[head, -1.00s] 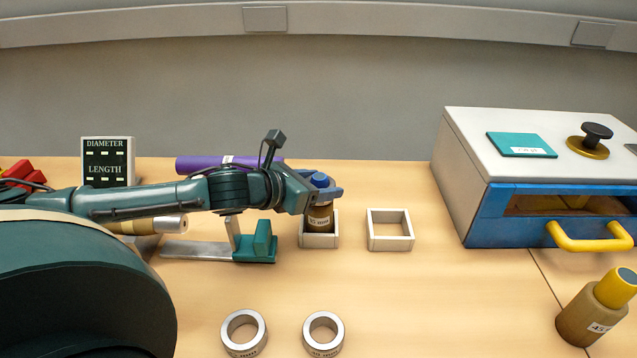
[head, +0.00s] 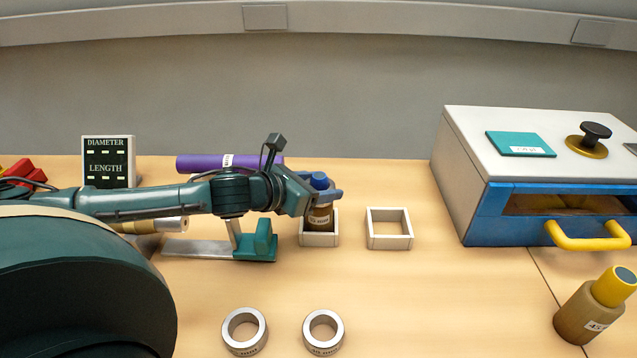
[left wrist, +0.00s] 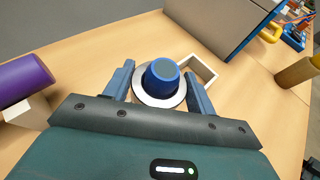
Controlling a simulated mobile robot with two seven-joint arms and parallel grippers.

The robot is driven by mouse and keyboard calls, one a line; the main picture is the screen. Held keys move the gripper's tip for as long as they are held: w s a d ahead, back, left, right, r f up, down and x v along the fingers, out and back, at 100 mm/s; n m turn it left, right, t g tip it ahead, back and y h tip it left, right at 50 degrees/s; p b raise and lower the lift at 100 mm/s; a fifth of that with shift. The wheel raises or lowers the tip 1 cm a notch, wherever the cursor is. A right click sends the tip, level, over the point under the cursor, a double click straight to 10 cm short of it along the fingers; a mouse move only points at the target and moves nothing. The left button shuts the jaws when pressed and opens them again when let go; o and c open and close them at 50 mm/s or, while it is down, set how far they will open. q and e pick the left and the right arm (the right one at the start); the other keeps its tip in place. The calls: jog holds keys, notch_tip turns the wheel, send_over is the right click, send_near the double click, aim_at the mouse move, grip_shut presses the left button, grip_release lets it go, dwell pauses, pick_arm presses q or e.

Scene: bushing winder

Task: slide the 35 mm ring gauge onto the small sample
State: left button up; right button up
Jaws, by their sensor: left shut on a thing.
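The small sample (head: 320,216) has a blue top and a brown, labelled body. It stands upright in the left white square holder (head: 319,240). My left gripper (head: 324,192) is shut on it near its top. Two steel ring gauges lie flat at the front of the table, a left one (head: 229,335) and a slightly smaller right one (head: 310,334). Their markings are too small to read. My right gripper is not in view.
An empty white square holder (head: 390,245) stands to the right. A teal stand (head: 262,243), a purple cylinder (head: 205,163) and a display (head: 108,162) are on the left. A grey-and-blue machine (head: 465,180) and a yellow-topped sample (head: 582,315) are on the right.

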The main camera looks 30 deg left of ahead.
pick_arm(q)
jog(key=o, duration=1.1)
